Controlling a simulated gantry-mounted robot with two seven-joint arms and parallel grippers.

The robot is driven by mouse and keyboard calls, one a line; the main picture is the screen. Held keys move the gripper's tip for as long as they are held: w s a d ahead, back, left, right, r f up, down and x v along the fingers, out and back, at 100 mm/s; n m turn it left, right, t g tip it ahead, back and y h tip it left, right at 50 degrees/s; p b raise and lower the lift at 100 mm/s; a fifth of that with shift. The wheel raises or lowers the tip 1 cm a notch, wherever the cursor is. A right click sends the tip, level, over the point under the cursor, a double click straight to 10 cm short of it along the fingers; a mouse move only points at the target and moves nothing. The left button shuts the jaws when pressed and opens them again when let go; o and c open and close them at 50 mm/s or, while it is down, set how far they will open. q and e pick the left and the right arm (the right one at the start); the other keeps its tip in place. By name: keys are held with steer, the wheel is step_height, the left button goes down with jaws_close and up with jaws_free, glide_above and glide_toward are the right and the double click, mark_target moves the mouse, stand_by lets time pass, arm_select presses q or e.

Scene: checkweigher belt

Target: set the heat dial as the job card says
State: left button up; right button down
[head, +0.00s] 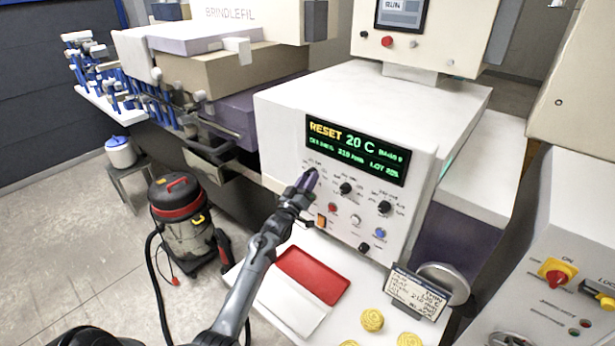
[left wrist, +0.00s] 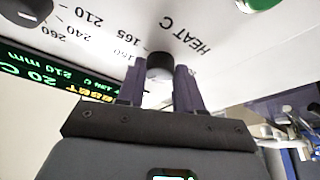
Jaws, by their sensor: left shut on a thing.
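The heat dial (left wrist: 160,66) is a dark round knob on the white control box (head: 283,128). In the left wrist view it sits between the two purple fingers of my left gripper (head: 309,176), which is shut on it. In the head view my gripper covers the dial. The display (head: 357,150) reads "RESET" and "20 C", with "210 mm" below. The job card (head: 416,292) stands tilted at the lower right, its handwriting too small to read surely. My right gripper is out of view.
A red and white booklet-like item (head: 313,277) and yellow round pieces (head: 372,319) lie on the white surface below. A vacuum cleaner (head: 180,218) stands on the floor at left.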

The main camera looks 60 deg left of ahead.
arm_select(q)
steer(key=shift+n, duration=0.4)
steer(key=o, duration=1)
steer(key=shift+o, duration=0.2)
steer(key=b+v, duration=0.1)
steer(key=v, duration=1)
steer(key=shift+b, duration=0.3)
steer(key=shift+w+d+r, duration=0.1)
